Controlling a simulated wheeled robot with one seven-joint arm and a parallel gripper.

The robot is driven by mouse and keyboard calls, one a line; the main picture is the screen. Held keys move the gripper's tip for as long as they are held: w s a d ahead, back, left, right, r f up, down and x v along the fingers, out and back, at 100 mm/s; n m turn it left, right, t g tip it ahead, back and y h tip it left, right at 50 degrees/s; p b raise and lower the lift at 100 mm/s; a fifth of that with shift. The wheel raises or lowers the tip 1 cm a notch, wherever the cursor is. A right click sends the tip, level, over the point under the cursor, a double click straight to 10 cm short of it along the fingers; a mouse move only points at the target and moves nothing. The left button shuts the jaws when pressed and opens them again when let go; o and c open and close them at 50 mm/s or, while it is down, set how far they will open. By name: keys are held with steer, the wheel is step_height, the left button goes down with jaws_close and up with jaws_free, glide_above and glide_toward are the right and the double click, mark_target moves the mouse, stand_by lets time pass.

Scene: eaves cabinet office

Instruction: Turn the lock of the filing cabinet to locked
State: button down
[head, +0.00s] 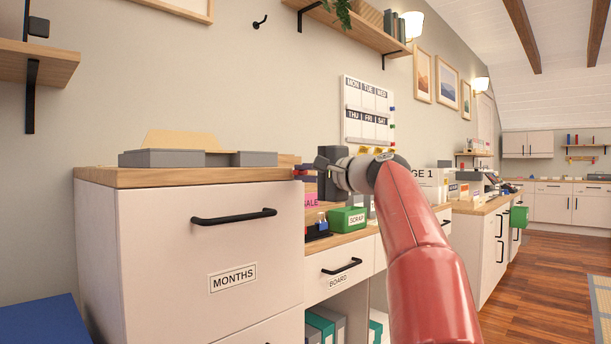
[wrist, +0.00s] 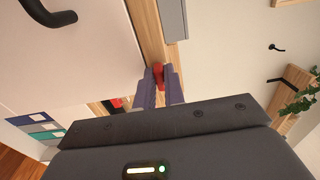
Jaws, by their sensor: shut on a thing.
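The filing cabinet (head: 160,235) is white with a wooden top, a black handle and a drawer label reading MONTHS. It stands at the left in the head view, and its drawer front (wrist: 85,50) fills the upper left of the wrist view. A small red piece (wrist: 158,75), apparently the lock's turning part, sits by the cabinet's upper right edge. My gripper (wrist: 160,80) is shut on it, with the purplish fingers on either side. In the head view my gripper (head: 303,170) reaches that same corner. Which way the lock is turned cannot be told.
A grey tray (head: 160,158) lies on the cabinet top. To the right is a lower desk with a green SCRAP box (head: 347,219) and a BOARD drawer (head: 341,265). A blue object (head: 45,325) is at the lower left. Wooden floor (head: 540,270) is open at the right.

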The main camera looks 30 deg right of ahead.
stand_by(0.5)
steer(key=c, duration=1.5)
jaws_free()
steer(key=b+v, duration=0.1)
steer(key=v, duration=0.6)
steer(key=shift+s+d, duration=0.15)
steer(key=shift+s, duration=0.2)
